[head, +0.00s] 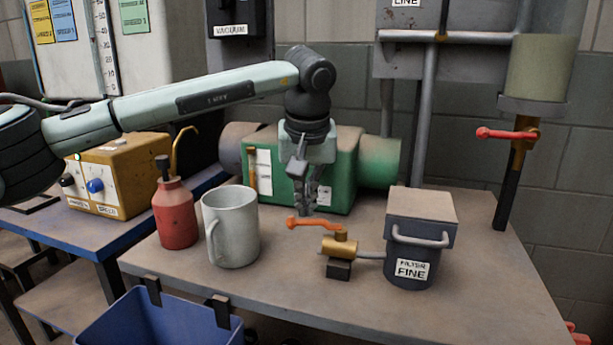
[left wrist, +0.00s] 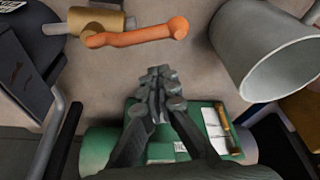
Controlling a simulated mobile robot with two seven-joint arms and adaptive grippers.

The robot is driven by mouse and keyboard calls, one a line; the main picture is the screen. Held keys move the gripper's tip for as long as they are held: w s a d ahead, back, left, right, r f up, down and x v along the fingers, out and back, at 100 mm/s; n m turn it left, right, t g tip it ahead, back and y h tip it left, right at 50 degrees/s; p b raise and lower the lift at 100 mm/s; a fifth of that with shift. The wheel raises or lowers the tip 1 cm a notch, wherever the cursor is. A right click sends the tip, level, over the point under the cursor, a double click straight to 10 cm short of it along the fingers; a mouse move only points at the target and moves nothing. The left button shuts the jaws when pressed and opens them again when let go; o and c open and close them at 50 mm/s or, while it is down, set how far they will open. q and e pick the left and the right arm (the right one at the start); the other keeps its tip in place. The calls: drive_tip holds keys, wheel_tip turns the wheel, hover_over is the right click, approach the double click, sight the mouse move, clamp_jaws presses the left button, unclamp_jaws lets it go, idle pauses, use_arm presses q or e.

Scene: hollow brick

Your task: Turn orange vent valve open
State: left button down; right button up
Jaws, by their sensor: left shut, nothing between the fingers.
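The orange vent valve handle (head: 313,223) sits on a brass valve body (head: 341,246) on the workbench. The handle points left in the head view, away from the pipe to the filter pot. It also shows near the top of the left wrist view (left wrist: 140,35), with the brass body (left wrist: 97,21) beside it. My left gripper (head: 304,207) points down just behind the handle's free end; its fingers are shut and empty, and in the left wrist view (left wrist: 157,75) they are apart from the handle. My right gripper is not in view.
A grey mug (head: 231,228) and red oil can (head: 175,213) stand left of the valve. The dark filter pot (head: 415,250) stands right. A green pump (head: 340,170) is behind my gripper. A blue bin (head: 150,322) hangs at the front edge. A red-handled valve (head: 507,134) is at right.

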sight(315, 223)
use_arm(q)
drive_tip(key=s, duration=0.4)
drive_tip(key=shift+d+r, duration=0.15)
drive_tip(key=shift+r, duration=0.2)
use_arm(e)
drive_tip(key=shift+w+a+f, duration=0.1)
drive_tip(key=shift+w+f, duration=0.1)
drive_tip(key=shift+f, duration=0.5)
